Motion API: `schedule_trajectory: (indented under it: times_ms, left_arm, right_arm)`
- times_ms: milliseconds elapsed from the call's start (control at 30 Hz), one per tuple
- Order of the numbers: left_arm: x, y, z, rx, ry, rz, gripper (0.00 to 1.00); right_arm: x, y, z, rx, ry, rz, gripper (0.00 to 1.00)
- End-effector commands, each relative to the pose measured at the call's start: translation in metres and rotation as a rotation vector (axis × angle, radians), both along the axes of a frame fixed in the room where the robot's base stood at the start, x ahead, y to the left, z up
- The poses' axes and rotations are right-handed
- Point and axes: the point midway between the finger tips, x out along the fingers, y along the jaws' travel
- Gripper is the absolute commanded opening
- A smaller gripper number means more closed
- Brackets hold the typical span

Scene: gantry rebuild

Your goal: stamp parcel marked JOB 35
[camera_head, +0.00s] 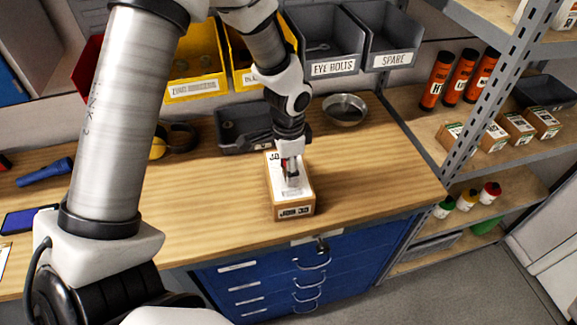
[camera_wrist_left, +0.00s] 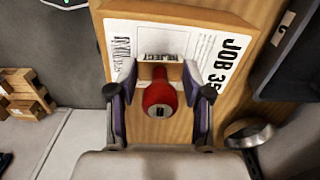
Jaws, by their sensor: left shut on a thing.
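The parcel (camera_head: 279,201) is a brown box with a white top label, on the bench near its front edge. In the left wrist view the parcel (camera_wrist_left: 180,15) fills the middle, and its label reads JOB 35. My left gripper (camera_head: 290,172) is above the parcel, pointing down. In the wrist view my left gripper (camera_wrist_left: 158,82) is shut on a stamp (camera_wrist_left: 158,95) with a red knob handle and a block marked REJECT. The stamp is over the label; I cannot tell whether its face touches it. My right gripper is not in view.
A grey tray (camera_head: 230,145) and a metal bowl (camera_head: 345,108) stand behind the parcel. Yellow and grey bins hang at the back. A blue flashlight (camera_head: 45,172) lies at the left. A shelf rack (camera_head: 484,95) stands right. Bench right of the parcel is clear.

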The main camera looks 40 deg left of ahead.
Motion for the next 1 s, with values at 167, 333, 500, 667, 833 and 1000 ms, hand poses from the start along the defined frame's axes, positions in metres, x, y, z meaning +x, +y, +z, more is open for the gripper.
schedule_trajectory:
  times_ms: [167,333,500,667,833,1000]
  left_arm:
    - [-0.002,0.000,-0.002,0.000,0.006,0.000,0.27]
    - [-0.002,0.000,0.004,0.000,0.006,0.000,0.27]
    - [-0.001,0.000,0.023,0.000,0.004,0.000,0.27]
    - [-0.001,0.000,0.038,0.000,0.003,0.000,0.27]
    - [-0.001,0.000,0.055,-0.001,0.002,0.000,0.27]
    - [-0.001,0.000,0.070,0.000,0.001,0.000,0.27]
  right_arm:
    - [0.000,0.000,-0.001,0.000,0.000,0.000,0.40]
    - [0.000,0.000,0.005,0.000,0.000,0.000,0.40]
    - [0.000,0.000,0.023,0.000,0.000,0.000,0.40]
    - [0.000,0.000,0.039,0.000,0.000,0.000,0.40]
    - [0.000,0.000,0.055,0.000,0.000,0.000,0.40]
    - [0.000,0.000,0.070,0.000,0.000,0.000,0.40]
